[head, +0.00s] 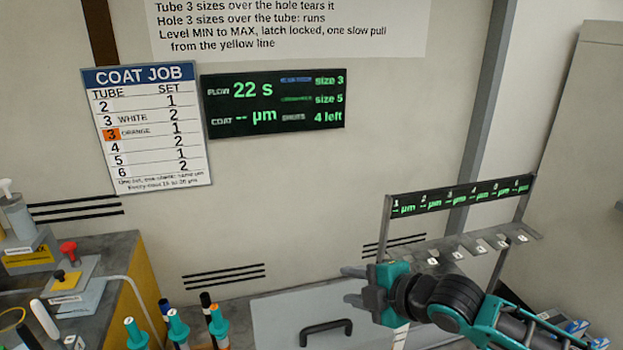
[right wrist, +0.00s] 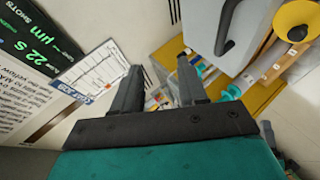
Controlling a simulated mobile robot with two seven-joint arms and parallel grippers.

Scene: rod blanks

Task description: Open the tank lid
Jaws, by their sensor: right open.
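The tank lid (head: 283,309) is a light grey panel at the bottom middle of the head view, lying flat, with its lower part cut off by the picture edge. Its black bar handle (head: 325,328) stands up from it. In the right wrist view the handle (right wrist: 227,28) shows at the top, right of the fingers. My right gripper (head: 348,285) is open and empty, over the lid's right side, up and to the right of the handle and apart from it. Its spread fingers also show in the right wrist view (right wrist: 160,72). My left gripper is out of view.
Several teal-topped pieces (head: 178,327) stand left of the lid. A rack with numbered slots (head: 470,247) stands behind my right arm. A job card (head: 147,130) and display (head: 273,103) hang on the wall.

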